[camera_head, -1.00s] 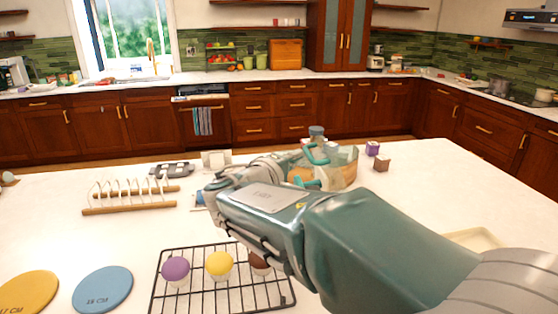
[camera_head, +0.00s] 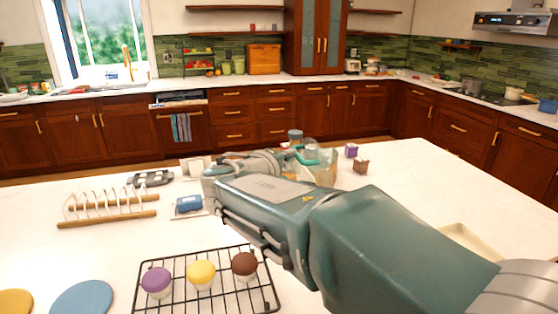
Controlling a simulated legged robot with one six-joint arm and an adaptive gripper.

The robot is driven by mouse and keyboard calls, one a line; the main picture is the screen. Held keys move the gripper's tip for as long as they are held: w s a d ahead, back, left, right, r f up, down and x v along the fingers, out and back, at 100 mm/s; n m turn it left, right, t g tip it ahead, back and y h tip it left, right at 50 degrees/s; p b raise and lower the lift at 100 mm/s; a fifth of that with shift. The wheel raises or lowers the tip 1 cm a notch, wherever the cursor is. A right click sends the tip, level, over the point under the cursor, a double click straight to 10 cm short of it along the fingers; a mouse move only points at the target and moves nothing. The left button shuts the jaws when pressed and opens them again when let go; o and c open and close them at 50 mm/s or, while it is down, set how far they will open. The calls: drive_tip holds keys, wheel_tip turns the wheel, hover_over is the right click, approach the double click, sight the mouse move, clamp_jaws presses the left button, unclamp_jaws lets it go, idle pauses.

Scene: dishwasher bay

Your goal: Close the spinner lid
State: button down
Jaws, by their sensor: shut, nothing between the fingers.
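The spinner (camera_head: 325,171) looks like a clear bowl with teal parts and a grey knob-like top. It stands on the counter just beyond my arm, which hides its near and left side. I cannot tell how its lid sits. My gripper (camera_head: 254,160) is at the far end of my teal arm, left of the spinner in the picture. It is shut and holds nothing. Its fingertips are mostly hidden, and I cannot tell whether they touch the spinner.
A black cooling rack (camera_head: 182,292) with purple, yellow and brown cupcakes is in front. A wooden rack (camera_head: 108,220), a blue item (camera_head: 188,204) and a dark device (camera_head: 150,179) are left. The right counter is mostly clear.

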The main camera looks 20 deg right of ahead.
drive_tip(key=d+m+g+y, duration=0.2)
drive_tip(key=d+m+y, duration=0.3)
drive_tip(key=d, duration=1.1)
drive_tip(key=d+f+m+y, duration=0.3)
drive_tip(key=d+f+y, duration=0.5)
drive_tip(key=d+f, duration=0.4)
wheel_tip(320, 180, down, 4)
drive_tip(key=shift+d+r+g+y, duration=0.15)
drive_tip(key=shift+r+g+y, duration=0.15)
drive_tip(key=shift+g, duration=0.1)
drive_tip(key=shift+s+f, duration=0.1)
drive_tip(key=shift+f, duration=0.1)
drive_tip(key=shift+r, duration=0.1)
